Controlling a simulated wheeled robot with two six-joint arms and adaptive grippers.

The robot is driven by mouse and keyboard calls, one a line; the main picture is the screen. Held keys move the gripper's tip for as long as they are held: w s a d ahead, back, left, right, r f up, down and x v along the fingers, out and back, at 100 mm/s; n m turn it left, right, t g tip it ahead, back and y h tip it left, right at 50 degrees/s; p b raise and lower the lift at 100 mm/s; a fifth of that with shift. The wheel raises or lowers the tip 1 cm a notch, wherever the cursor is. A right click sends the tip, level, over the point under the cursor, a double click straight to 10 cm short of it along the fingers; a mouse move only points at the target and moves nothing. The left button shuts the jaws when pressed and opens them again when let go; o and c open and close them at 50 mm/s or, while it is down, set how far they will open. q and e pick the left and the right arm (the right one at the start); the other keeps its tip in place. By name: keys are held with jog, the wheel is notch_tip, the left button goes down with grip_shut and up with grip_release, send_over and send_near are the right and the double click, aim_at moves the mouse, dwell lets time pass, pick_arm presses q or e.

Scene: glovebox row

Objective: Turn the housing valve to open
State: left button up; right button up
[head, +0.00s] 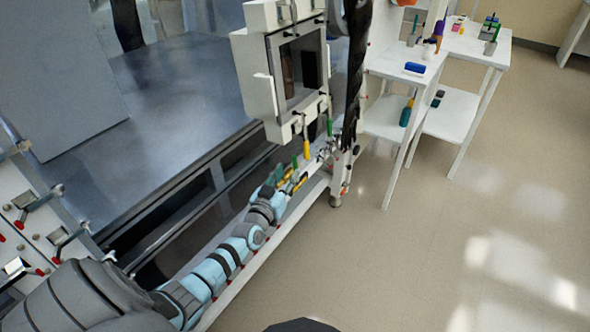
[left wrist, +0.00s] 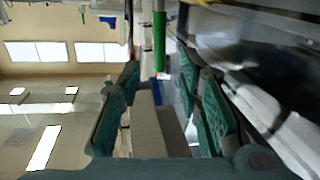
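A white housing (head: 262,97) with a dark window stands at the top centre of the head view. Under it hang a handle with a yellow lower part (head: 306,149) and a green handle (head: 330,126); I cannot tell which belongs to the housing valve. My left gripper (head: 287,181) is just below these handles, near the pipework. In the left wrist view my teal fingers (left wrist: 165,105) are spread apart. A green handle (left wrist: 159,45) shows beyond them, in line with the gap, and does not appear gripped. My right gripper is not in view.
A white rail (head: 265,247) runs beneath my left arm. White shelves (head: 392,118) with small tools stand to the right. More valves with red-tipped levers (head: 45,198) sit on a white panel at the left. The floor (head: 420,255) at the right is clear.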

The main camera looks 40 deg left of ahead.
aim_at(294, 164)
pick_arm(q)
jog(key=b+x, duration=0.1)
jog(key=x, duration=0.1)
jog(key=b+x, duration=0.1)
jog(key=x, duration=0.1)
jog(key=f+b+x, duration=0.1)
jog(key=x, duration=0.1)
jog(key=shift+b, duration=0.35)
jog(key=shift+w+r, duration=0.3)
jog(key=shift+w, duration=0.1)
jog(key=shift+a+r, duration=0.1)
grip_shut()
